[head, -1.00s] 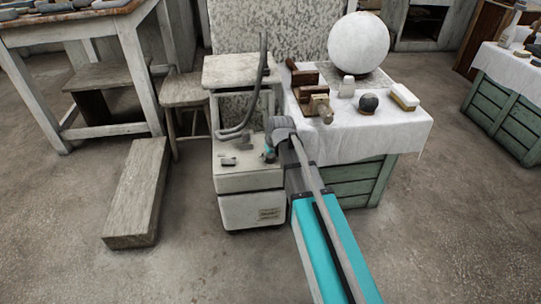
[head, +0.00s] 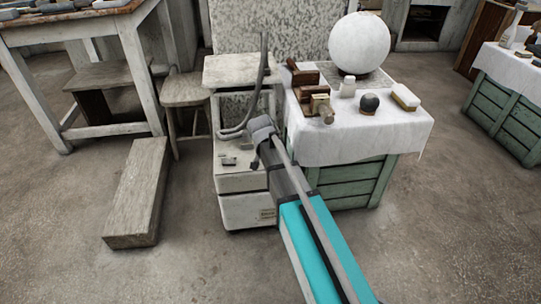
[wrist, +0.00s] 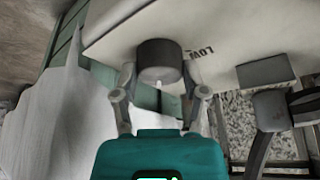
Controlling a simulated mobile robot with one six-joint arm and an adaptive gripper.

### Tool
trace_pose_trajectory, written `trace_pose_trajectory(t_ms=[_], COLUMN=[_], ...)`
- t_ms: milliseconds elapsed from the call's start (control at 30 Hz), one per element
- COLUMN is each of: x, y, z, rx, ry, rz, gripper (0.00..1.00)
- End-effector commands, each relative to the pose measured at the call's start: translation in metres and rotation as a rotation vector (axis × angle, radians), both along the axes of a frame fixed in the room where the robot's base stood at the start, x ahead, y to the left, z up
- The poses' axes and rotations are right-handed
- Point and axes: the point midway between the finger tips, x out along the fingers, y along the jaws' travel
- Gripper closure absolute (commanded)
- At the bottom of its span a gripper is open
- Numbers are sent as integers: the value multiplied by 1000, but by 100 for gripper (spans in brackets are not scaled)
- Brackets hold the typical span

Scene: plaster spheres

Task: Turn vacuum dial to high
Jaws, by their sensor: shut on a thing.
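The vacuum is a white boxy unit (head: 245,183) in the head view, with a grey hose (head: 262,62) rising from it. Its dial (wrist: 160,58) is a short dark grey cylinder with a small white mark, in the upper middle of the wrist view. My gripper (wrist: 158,76) is shut on the dial, one finger on each side. The word LOW (wrist: 198,50) is printed upside down on the panel beside the dial. No HIGH label shows. In the head view my arm hides the dial.
A dark block (wrist: 266,71) sits on the panel right of the dial. Right of the vacuum, a cloth-covered table (head: 330,140) holds a large white sphere (head: 359,43) and small tools. A wooden plank (head: 137,194) lies on the floor at left. Floor in front is clear.

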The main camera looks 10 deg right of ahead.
Motion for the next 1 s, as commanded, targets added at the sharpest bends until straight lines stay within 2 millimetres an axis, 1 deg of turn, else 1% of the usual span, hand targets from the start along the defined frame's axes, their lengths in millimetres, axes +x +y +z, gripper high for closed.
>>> trace_pose_trajectory(t_ms=[200,433,633,1000], x=[1,1,0,0], y=[1,1,1,1], z=[0,0,0,0], rx=[0,1,2,2], ry=[2,1,2,2], rz=[-176,-302,-350,-357], gripper=[91,91,91,91])
